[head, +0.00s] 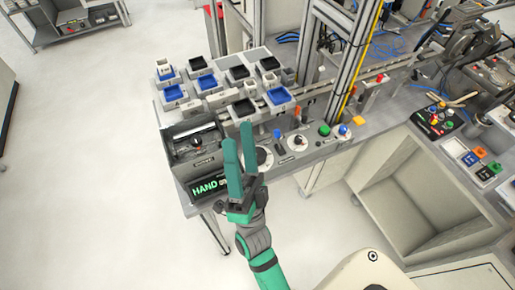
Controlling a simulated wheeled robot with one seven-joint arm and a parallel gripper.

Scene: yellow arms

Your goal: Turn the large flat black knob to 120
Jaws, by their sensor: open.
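A large flat black knob (262,156) sits on a pale dial on the bench's front panel, just right of my gripper's fingers. The right finger covers part of its left side, and its scale is too small to read. My gripper (237,137) has two long green fingers pointing up the picture, spread apart with nothing between them. I cannot tell whether the right finger touches the knob or is above it. A second, smaller dark knob on a white dial (298,142) is further right on the panel.
A grey box (196,147) and a lit green HAND display (208,187) are left of the fingers. Blue and black bins (209,82) stand behind. Coloured buttons (324,130) and a metal post stand to the right. Floor at left is clear.

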